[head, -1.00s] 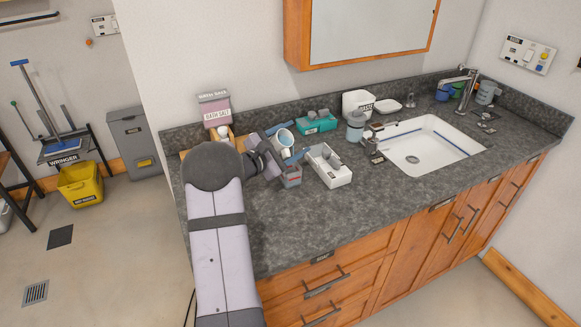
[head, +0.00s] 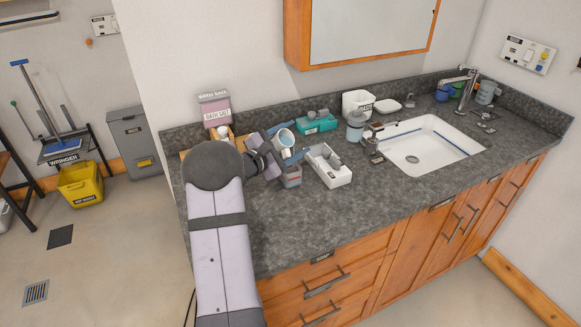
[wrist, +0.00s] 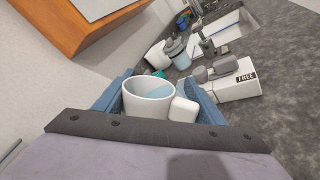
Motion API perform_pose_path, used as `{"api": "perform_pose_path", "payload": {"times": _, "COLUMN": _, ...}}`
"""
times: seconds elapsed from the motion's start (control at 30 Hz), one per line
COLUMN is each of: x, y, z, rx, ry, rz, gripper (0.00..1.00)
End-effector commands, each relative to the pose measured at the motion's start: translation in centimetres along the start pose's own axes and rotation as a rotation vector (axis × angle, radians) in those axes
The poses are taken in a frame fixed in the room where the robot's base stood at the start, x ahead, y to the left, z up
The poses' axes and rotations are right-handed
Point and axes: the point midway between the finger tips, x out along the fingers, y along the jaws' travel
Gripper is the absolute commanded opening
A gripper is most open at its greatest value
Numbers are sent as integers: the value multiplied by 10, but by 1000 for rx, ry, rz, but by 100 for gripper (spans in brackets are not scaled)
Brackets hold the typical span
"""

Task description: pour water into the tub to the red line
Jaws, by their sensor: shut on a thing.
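My gripper (head: 287,144) has blue fingers and is shut on a white mug (head: 285,138). The mug also shows in the wrist view (wrist: 146,108), between the fingers of my gripper (wrist: 160,98), with pale blue inside. It looks tilted in the head view. A small greyish tub with a reddish tint (head: 291,179) stands on the counter just below and in front of the mug. Its upper part is close to the gripper and partly hidden. The red line and any water level in it are too small to tell. The tub cannot be made out in the wrist view.
A white box (head: 334,180) holding grey items stands right of the tub. A teal box (head: 318,125) is behind, and a pink bath salt box (head: 215,108) is at the back left. The sink (head: 425,150) is farther right. The counter front is clear.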

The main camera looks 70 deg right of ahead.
Motion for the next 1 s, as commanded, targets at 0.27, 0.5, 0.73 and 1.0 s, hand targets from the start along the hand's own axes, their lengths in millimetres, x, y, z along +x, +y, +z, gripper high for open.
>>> {"api": "perform_pose_path", "payload": {"times": 0.27, "x": 0, "y": 0, "z": 1, "rx": 17, "ry": 1, "rz": 1, "gripper": 37}}
{"api": "perform_pose_path", "payload": {"times": 0.5, "x": 0, "y": 1, "z": 1, "rx": 29, "ry": 2, "rz": 1, "gripper": 37}}
{"api": "perform_pose_path", "payload": {"times": 0.73, "x": 0, "y": 1, "z": 1, "rx": 44, "ry": 4, "rz": 1, "gripper": 37}}
{"api": "perform_pose_path", "payload": {"times": 1.0, "x": 0, "y": 1, "z": 2, "rx": 60, "ry": 6, "rz": 1, "gripper": 37}}
